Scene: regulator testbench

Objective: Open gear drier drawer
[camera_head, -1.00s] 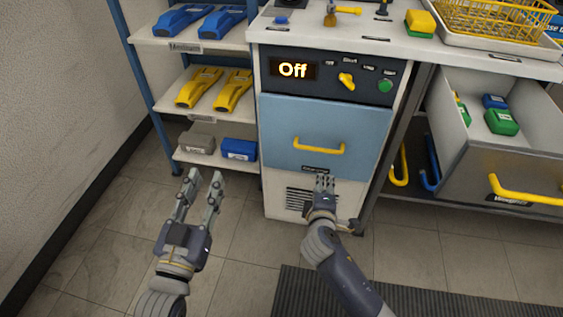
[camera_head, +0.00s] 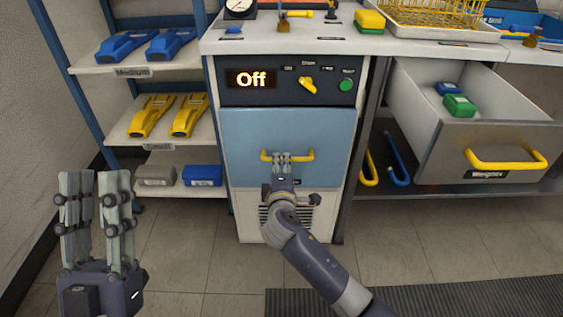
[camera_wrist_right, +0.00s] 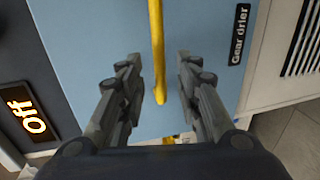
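The gear drier drawer (camera_head: 287,125) has a light blue front and is closed in the white cabinet. Its yellow bar handle (camera_head: 305,156) runs across the front. My right gripper (camera_head: 281,158) is at the handle's middle in the head view, partly covering it. In the right wrist view, the open right gripper (camera_wrist_right: 157,75) has its fingers on either side of the handle (camera_wrist_right: 157,38), with gaps on both sides. The "Gear drier" label (camera_wrist_right: 240,35) is beside it. My left gripper (camera_head: 95,185) is open and empty at the lower left.
A panel above the drawer shows "Off" (camera_head: 251,79), with a yellow knob (camera_head: 307,85) and green button (camera_head: 346,86). Shelves (camera_head: 130,128) with blue, yellow and grey items stand at left. At right, another drawer (camera_head: 490,150) is pulled out. Floor in front is clear.

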